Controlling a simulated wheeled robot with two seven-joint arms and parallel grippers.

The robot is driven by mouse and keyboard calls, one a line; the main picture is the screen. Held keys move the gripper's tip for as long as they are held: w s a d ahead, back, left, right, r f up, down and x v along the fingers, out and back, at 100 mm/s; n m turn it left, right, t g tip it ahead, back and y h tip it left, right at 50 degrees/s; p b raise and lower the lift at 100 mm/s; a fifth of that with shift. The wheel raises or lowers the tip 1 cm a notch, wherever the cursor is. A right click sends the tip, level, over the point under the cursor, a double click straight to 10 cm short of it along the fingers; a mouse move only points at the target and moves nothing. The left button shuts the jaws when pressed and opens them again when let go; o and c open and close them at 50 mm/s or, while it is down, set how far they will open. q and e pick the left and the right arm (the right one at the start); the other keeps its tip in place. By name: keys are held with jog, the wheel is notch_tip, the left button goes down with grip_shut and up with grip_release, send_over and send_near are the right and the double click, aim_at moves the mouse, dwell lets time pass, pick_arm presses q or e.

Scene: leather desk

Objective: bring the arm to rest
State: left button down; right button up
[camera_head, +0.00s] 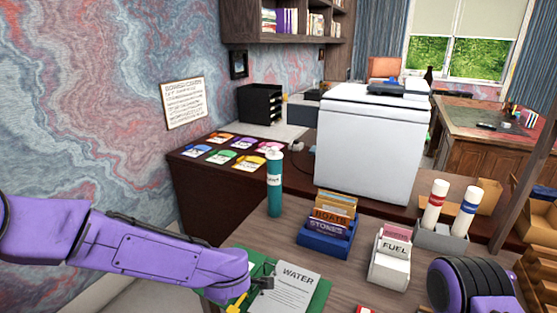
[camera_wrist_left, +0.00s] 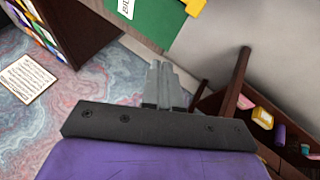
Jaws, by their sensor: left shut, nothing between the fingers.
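My left arm reaches in from the left in the head view, and its gripper (camera_head: 262,283) is low over the desk, at the green board (camera_head: 318,296) with the white WATER sheet (camera_head: 288,290). In the left wrist view the two grey fingers (camera_wrist_left: 163,72) are together with nothing between them, and the green board (camera_wrist_left: 148,22) lies beyond them. I cannot tell whether the fingers touch the board. A rounded purple and black part of my right arm shows at the lower right of the head view; its gripper is out of view.
The wooden desk holds a teal bottle (camera_head: 274,186), a blue card box (camera_head: 324,246), a white FUEL card box (camera_head: 389,272) and a grey holder (camera_head: 441,238) with two white tubes. A yellow object (camera_head: 237,303) lies beside the gripper. A white printer (camera_head: 368,150) stands behind.

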pick_arm(q)
jog(key=s+a+f+m, duration=0.1)
jog(key=s+a+f, duration=0.1)
jog(key=f, duration=0.3)
jog(key=s+a+f+m+t+y, duration=0.1)
jog(key=s+a+f, duration=0.1)
jog(key=f, duration=0.2)
jog(key=s+a+f+m, duration=0.1)
jog(key=s+a+f, duration=0.2)
jog(key=f, duration=0.2)
jog(key=s+a+f+m+g+b, duration=0.1)
jog(key=s+a+f+m+g, duration=0.1)
jog(key=s+f, duration=0.5)
jog(key=s+a+f+m+g+b, duration=0.1)
jog(key=s+a+f+m, duration=0.3)
jog(key=s, duration=1.2)
notch_tip(320, 180, down, 3)
jog(key=shift+a+f+g+h+b, duration=0.15)
jog(key=shift+a+g+h+b, duration=0.25)
jog(key=shift+a, duration=0.65)
